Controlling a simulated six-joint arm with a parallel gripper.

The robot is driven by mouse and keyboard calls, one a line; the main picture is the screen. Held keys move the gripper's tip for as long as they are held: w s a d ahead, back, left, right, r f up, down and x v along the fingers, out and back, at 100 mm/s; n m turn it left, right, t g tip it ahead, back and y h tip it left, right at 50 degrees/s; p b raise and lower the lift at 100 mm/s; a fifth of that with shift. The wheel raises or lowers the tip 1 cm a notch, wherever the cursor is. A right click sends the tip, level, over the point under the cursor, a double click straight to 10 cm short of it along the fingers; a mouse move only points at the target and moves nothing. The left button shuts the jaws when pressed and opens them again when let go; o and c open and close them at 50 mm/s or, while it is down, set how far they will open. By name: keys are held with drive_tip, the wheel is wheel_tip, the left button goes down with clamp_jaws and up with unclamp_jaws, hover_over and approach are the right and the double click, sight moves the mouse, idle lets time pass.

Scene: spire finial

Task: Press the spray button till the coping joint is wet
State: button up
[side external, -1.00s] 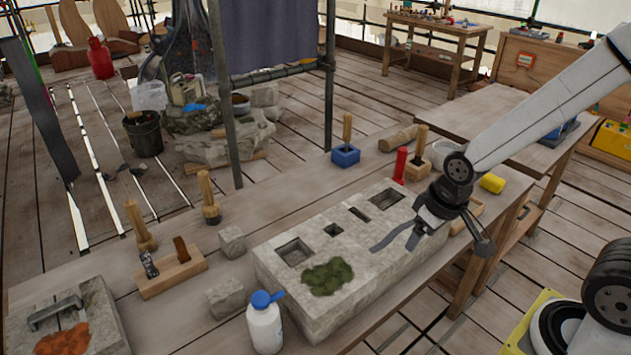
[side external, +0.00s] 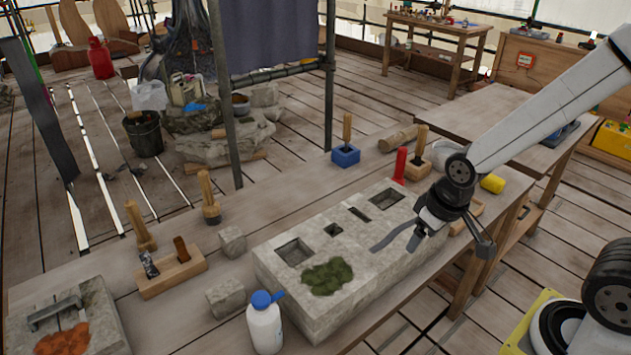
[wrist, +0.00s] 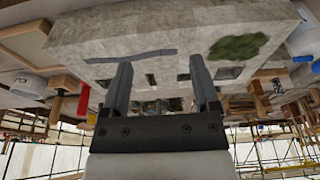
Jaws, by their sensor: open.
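A pale stone block (side external: 365,250) lies on the workbench, with square sockets and a green moss patch (side external: 327,277) on top. A thin dark grey strip (side external: 390,237), perhaps the coping joint, runs across its top; it also shows in the wrist view (wrist: 130,56). I cannot tell if it is wet. A white bottle with a blue top (side external: 264,325), perhaps the sprayer, stands upright at the block's near left end. My gripper (side external: 410,238) is over the block's right part, away from the bottle. In the wrist view its two fingers (wrist: 160,80) are apart with nothing between them.
A small stone cube (side external: 226,298) sits left of the block. A wooden tool holder (side external: 172,272), a blue-based tool (side external: 346,154) and a red cylinder (side external: 399,165) stand along the bench. A metal scaffold pole (side external: 226,100) rises behind the bench.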

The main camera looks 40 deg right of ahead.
drive_tip(key=shift+w+a+r, duration=0.1)
drive_tip(key=shift+w+a, duration=0.05)
drive_tip(key=shift+w, duration=0.05)
drive_tip(key=c, duration=1)
drive_tip(key=shift+w+a+r+n, duration=0.1)
drive_tip(key=shift+w+a+n, duration=0.1)
drive_tip(key=shift+w+n, duration=0.1)
clamp_jaws()
drive_tip(key=w+a+r+n+g, duration=0.1)
drive_tip(key=w+a+r+n, duration=0.4)
drive_tip(key=w+a+n, duration=0.6)
drive_tip(key=a+r+n, duration=0.2)
drive_tip(key=a+n, duration=0.1)
drive_tip(key=a, duration=0.5)
drive_tip(key=a+r+n+g, duration=0.1)
drive_tip(key=a+r+n, duration=0.2)
drive_tip(key=a, duration=0.6)
drive_tip(key=shift+s+r+g, duration=0.3)
drive_tip(key=shift+s+r, duration=0.05)
drive_tip(key=shift+s, duration=0.1)
